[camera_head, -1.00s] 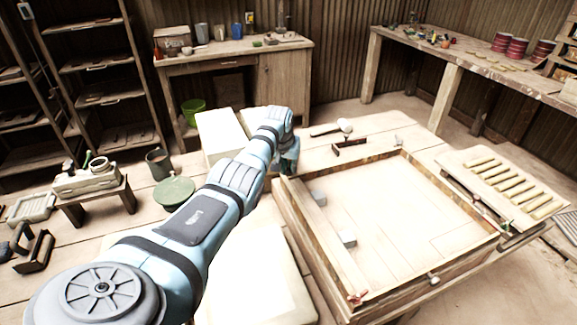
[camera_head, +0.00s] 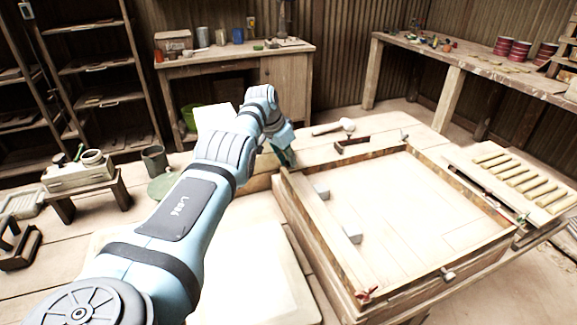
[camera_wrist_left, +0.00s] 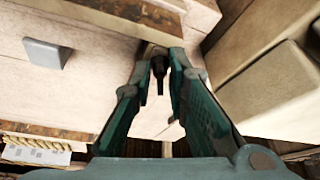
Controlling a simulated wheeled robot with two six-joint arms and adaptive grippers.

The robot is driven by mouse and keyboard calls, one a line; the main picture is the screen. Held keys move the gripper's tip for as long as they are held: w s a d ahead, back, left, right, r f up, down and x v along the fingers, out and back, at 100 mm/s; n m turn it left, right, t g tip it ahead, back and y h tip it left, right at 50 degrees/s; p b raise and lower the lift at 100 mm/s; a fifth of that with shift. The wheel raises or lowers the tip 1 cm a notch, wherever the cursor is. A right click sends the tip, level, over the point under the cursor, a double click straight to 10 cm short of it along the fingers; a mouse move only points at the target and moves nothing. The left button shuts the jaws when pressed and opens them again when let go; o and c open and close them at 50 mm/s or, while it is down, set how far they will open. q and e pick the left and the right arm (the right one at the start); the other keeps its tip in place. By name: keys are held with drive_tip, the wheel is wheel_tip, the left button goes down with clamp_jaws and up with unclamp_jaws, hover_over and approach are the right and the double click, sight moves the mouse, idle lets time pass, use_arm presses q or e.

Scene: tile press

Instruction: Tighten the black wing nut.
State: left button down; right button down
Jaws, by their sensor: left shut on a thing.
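The black wing nut (camera_wrist_left: 159,68) shows in the left wrist view between my left gripper's fingertips (camera_wrist_left: 162,52), at the wooden frame's edge. The fingers are closed on it from both sides. In the head view my left gripper (camera_head: 284,154) is at the far left corner of the shallow wooden frame (camera_head: 312,238), and the nut is hidden there. A red wing nut (camera_head: 367,294) sits at the near left corner of the frame. My right gripper is in neither view.
Two grey blocks, one nearer (camera_head: 353,233) and one farther (camera_head: 322,191), sit along the frame's left rail. A mallet (camera_head: 347,125) lies behind the frame. A rack of yellowish strips (camera_head: 515,178) stands to the right. A pale slab (camera_head: 265,275) lies left of the frame.

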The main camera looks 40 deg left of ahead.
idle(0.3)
use_arm(q)
drive_tip(key=c, duration=1.6)
unclamp_jaws()
drive_tip(key=shift+o, duration=0.2)
drive_tip(key=v, duration=1.2)
